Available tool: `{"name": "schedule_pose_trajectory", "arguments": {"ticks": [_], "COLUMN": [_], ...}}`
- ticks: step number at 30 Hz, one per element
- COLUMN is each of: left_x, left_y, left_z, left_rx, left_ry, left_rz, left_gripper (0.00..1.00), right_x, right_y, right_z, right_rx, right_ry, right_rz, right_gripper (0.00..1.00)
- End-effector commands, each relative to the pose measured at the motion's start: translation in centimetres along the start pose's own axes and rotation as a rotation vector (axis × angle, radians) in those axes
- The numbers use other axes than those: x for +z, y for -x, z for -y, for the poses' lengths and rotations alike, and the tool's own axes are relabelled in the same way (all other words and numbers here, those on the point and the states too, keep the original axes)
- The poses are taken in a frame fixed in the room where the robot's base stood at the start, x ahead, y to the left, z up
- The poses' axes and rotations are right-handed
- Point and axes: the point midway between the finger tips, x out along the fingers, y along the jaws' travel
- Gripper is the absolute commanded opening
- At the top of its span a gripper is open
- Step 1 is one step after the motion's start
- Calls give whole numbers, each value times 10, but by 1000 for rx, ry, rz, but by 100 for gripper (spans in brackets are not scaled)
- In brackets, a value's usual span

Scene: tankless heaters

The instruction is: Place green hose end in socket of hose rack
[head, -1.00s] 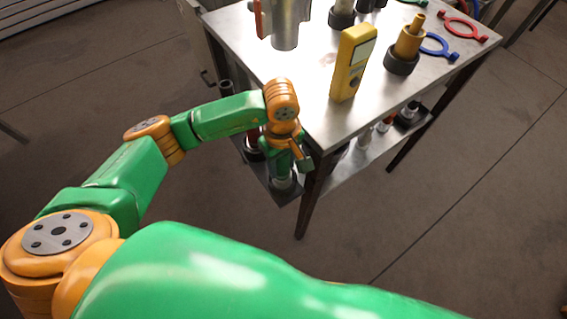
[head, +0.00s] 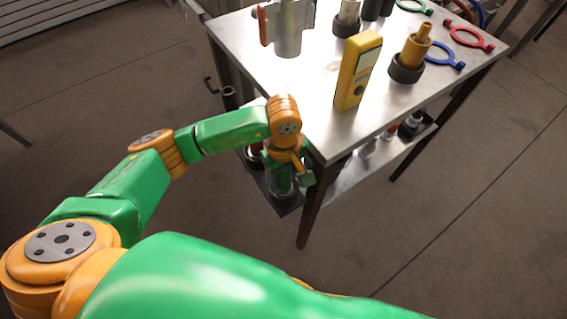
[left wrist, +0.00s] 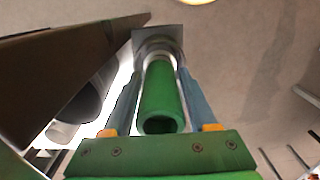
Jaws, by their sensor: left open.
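The green hose end (left wrist: 162,98) is a hollow green tube, seen from its open top between the two blue-grey fingers in the left wrist view. Its far end meets a pale round socket (left wrist: 158,46) on a grey plate; how deep it sits I cannot tell. My left gripper (left wrist: 160,90) is open, with one finger on each side of the tube. In the head view my left gripper (head: 291,175) points down beside the table's near-left corner, over the dark plate of the hose rack (head: 288,208). My right gripper is not in view.
The metal table (head: 318,125) carries a yellow meter (head: 357,75), a brass fitting (head: 412,55), a grey metal pipe part (head: 288,30), and red (head: 466,36) and blue (head: 446,58) ring handles. A table leg (head: 312,215) stands right of the gripper. The floor in front is clear.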

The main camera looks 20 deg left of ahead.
Motion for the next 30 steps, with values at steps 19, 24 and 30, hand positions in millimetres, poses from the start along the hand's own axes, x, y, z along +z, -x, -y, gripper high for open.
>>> {"name": "schedule_pose_trajectory", "arguments": {"ticks": [19, 24, 30], "left_x": [0, 0, 0], "left_y": [113, 115, 115], "left_z": [0, 0, 0], "left_rx": [3, 2, 2], "left_ry": [0, 0, 0], "left_rz": [-2, -1, -1], "left_gripper": [58, 58, 58], "right_x": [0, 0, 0], "right_y": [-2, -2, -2], "right_z": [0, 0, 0], "right_rx": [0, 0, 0], "right_ry": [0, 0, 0], "right_rz": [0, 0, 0], "right_gripper": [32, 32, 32]}}
